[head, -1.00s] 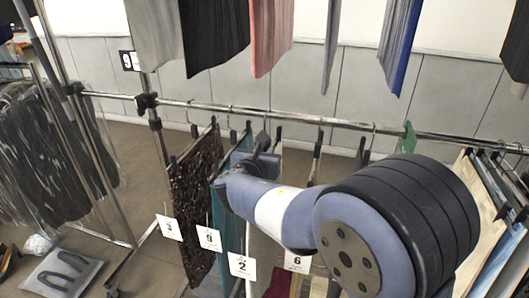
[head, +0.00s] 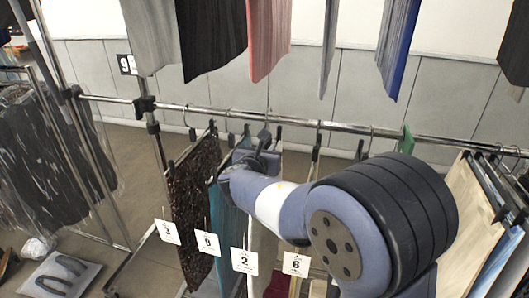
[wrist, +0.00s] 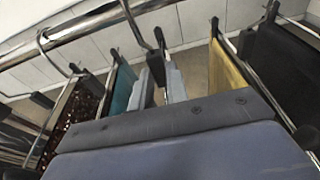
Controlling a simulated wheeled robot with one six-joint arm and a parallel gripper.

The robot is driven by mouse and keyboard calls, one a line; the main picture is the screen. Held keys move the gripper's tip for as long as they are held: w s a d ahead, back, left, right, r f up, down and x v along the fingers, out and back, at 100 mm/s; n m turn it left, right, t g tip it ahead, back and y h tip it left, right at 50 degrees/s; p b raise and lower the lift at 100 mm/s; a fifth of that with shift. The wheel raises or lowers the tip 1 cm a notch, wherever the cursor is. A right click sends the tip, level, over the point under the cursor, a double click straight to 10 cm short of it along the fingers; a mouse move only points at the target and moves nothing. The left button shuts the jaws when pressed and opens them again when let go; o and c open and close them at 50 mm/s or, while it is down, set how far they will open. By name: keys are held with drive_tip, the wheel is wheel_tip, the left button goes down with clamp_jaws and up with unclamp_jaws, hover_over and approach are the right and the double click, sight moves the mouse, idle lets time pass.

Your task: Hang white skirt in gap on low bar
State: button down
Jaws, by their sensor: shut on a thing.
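The white skirt (head: 262,248) hangs from my gripper at the low bar (head: 330,124), between a teal garment on the left and a dark red one on the right. The tag marked 2 (head: 244,261) hangs in front of it. My gripper (head: 264,150) is just below the bar, mostly hidden behind my wrist. In the wrist view my gripper (wrist: 160,85) is shut on the skirt's hanger, with dark hangers on both sides. The skirt's cloth is largely hidden by my arm, and I cannot tell whether its hook rests on the bar.
A brown sequined garment (head: 190,190) and a teal one (head: 232,200) hang close on the left. A yellow garment (wrist: 228,70) hangs to the right in the wrist view. More clothes hang above and at far right (head: 460,210). A rack of dark clothes stands at left.

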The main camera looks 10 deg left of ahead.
drive_tip(key=shift+r+p+x, duration=0.15)
drive_tip(key=shift+r+x, duration=0.1)
drive_tip(key=shift+x, duration=0.9)
drive_tip(key=shift+r+p+x, duration=0.15)
drive_tip(key=shift+r+x, duration=0.1)
drive_tip(key=shift+x, duration=0.85)
drive_tip(key=shift+w, duration=0.25)
drive_tip(key=shift+f, duration=0.2)
drive_tip(key=shift+f+b, duration=1.5)
drive_tip(key=shift+b, duration=0.1)
drive_tip(key=shift+r, duration=0.15)
drive_tip(key=c, duration=1.3)
unclamp_jaws()
drive_tip(key=shift+s, duration=0.1)
drive_tip(key=v, duration=1)
drive_tip(key=shift+s, duration=0.4)
